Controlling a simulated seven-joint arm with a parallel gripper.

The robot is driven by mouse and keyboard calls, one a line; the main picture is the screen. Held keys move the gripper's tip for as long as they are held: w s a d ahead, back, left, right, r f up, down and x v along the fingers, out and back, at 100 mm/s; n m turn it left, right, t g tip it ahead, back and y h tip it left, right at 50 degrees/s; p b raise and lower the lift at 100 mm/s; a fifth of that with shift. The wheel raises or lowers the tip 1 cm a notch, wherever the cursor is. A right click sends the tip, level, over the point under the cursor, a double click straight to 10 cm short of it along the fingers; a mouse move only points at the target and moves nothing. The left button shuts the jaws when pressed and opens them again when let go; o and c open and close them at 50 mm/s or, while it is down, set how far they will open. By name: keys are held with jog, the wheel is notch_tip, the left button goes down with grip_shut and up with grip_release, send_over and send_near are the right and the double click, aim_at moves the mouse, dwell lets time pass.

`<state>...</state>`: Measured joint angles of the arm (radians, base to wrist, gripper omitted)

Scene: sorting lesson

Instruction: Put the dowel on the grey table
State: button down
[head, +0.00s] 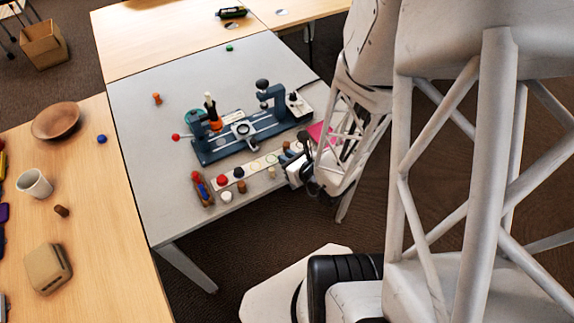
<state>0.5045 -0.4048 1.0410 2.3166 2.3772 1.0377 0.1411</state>
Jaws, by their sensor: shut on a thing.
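The grey table (150,190) stands in the middle of the view. My gripper (290,163) is over its near right edge, at the right end of a pale strip with small pieces. It is shut on a small brown piece that looks like the dowel (285,147); the fingers mostly hide it, and I cannot tell whether it touches the table. A short brown peg (62,211) lies on the wooden table at left. An orange-brown peg (157,98) stands on the grey table at its far left.
A blue-grey fixture (215,150) fills the middle of the grey table. The pale strip (254,172) with several knobs lies before it. A bowl (56,121), a mug (35,183) and a tan block (48,269) are on the wooden table. The grey table's left side is mostly clear.

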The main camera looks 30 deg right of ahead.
jog(key=shift+f, duration=2)
jog(key=shift+f, duration=0.15)
jog(key=c, duration=1.1)
grip_release()
jog(key=shift+s+r, duration=0.15)
jog(key=shift+r, duration=0.05)
jog(key=s+r, duration=0.4)
jog(key=r, duration=0.4)
jog(key=shift+s+d+r, duration=0.15)
jog(key=shift+d+r, duration=0.25)
jog(key=shift+d, duration=0.05)
jog(key=shift+a+r, duration=0.1)
